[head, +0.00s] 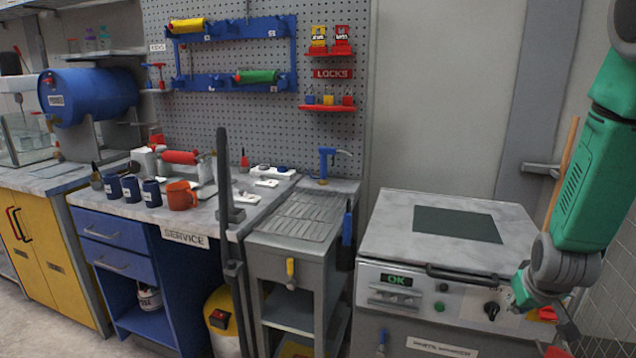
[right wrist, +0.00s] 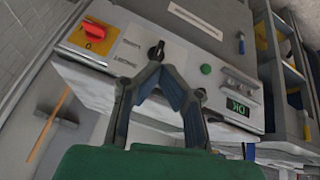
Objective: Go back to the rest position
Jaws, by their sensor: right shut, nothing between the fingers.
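My right arm comes in from the upper right in the head view, with its green and grey wrist in front of the right part of the washing machine's (head: 455,322) front panel. In the right wrist view my right gripper (right wrist: 157,74) is shut and empty, its dark fingertips together. The fingertips show close to the black knob (right wrist: 156,50); I cannot tell if they touch it. The knob also shows in the head view (head: 492,310). The display (head: 398,281) reads OK in green. My left gripper is not in view.
A grey sink unit (head: 310,215) stands left of the machine. Further left, a service bench holds blue mugs (head: 131,188) and an orange mug (head: 181,195). A red and yellow switch (right wrist: 90,36) is on the panel. A pegboard (head: 260,120) is behind the bench.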

